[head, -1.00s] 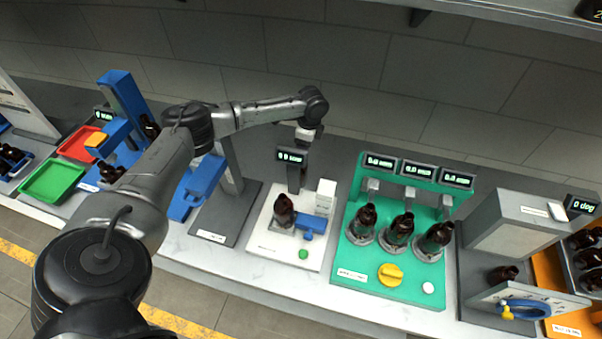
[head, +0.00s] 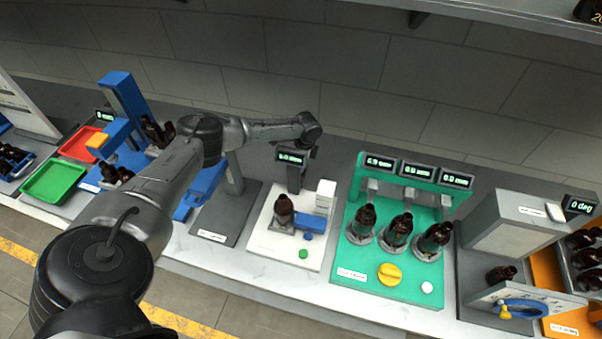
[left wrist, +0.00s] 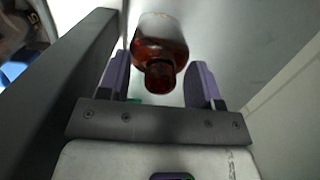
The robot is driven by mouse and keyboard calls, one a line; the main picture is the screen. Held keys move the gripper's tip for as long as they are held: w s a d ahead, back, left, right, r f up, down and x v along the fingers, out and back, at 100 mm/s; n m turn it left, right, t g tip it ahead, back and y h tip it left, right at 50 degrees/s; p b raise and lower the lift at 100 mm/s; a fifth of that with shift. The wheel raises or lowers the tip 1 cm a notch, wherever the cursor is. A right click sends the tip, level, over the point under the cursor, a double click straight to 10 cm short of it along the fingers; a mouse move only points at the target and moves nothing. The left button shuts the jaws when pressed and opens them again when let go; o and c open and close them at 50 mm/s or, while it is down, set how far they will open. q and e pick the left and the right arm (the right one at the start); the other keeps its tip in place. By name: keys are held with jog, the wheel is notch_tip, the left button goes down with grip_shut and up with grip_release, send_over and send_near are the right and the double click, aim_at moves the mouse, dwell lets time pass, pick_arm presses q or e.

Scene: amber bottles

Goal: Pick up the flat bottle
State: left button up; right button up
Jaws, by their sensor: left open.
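In the left wrist view an amber bottle (left wrist: 160,48) lies between the two purple fingers of my left gripper (left wrist: 161,70), its neck toward the palm. The gripper is open, with gaps on both sides of the bottle. In the head view my left wrist (head: 308,128) is above and behind the white station; the fingers are not clearly visible there. One amber bottle (head: 284,210) stands on the white station (head: 262,240). I cannot tell which bottle is the flat one, or whether this is the bottle between the fingers.
A green station (head: 352,278) with several amber bottles and a yellow knob (head: 390,274) stands to the right. A grey box (head: 520,228) is farther right. Green (head: 55,182) and red (head: 82,144) trays and a blue stand (head: 122,95) are on the left.

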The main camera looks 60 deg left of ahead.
pick_arm(q)
grip_shut()
dwell(0.5)
